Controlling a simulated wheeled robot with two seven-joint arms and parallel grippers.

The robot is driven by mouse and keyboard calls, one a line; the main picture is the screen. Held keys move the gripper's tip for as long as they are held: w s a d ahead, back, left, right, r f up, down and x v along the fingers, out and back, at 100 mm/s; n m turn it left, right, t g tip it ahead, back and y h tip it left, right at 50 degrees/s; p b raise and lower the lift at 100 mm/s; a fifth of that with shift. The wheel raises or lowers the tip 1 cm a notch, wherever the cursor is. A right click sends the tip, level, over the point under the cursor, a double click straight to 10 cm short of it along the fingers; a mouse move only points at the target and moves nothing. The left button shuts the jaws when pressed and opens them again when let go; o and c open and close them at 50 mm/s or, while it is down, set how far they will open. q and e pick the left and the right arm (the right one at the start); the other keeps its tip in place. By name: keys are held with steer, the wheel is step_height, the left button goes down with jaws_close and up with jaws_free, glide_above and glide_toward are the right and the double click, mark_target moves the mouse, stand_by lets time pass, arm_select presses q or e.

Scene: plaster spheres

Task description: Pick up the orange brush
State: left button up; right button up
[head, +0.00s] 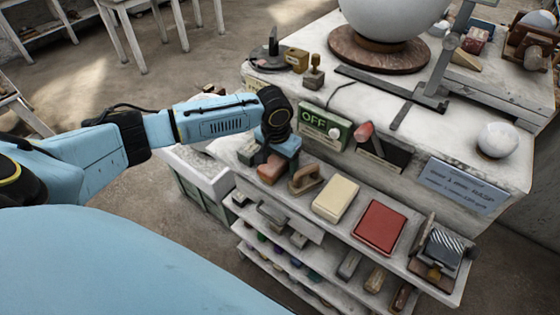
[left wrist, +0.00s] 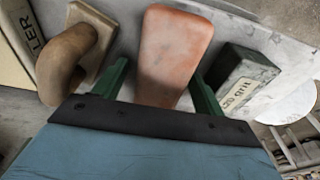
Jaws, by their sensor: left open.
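The orange brush (head: 269,170) shows as a smooth salmon-orange block on the upper shelf of the cabinet, partly hidden by my left gripper (head: 278,155) in the head view. In the left wrist view the brush (left wrist: 173,50) lies between the two green fingers of my left gripper (left wrist: 160,88), which is open. The fingers stand on either side of the near end of the brush. I cannot tell whether either finger touches it. My right gripper is in neither view.
A wooden float (head: 306,180) and a cream block (head: 335,199) lie to the brush's right, then a red block (head: 379,227). A dark green grit block (left wrist: 242,75) is close beside the brush. The cabinet top (head: 455,130) rises behind. A white bin (head: 200,170) stands left.

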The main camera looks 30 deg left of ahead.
arm_select(q)
steer(key=c, duration=1.1)
steer(key=shift+c, duration=0.2)
steer(key=shift+r, duration=0.1)
step_height(320, 180, up, 28)
steer(key=p, duration=0.1)
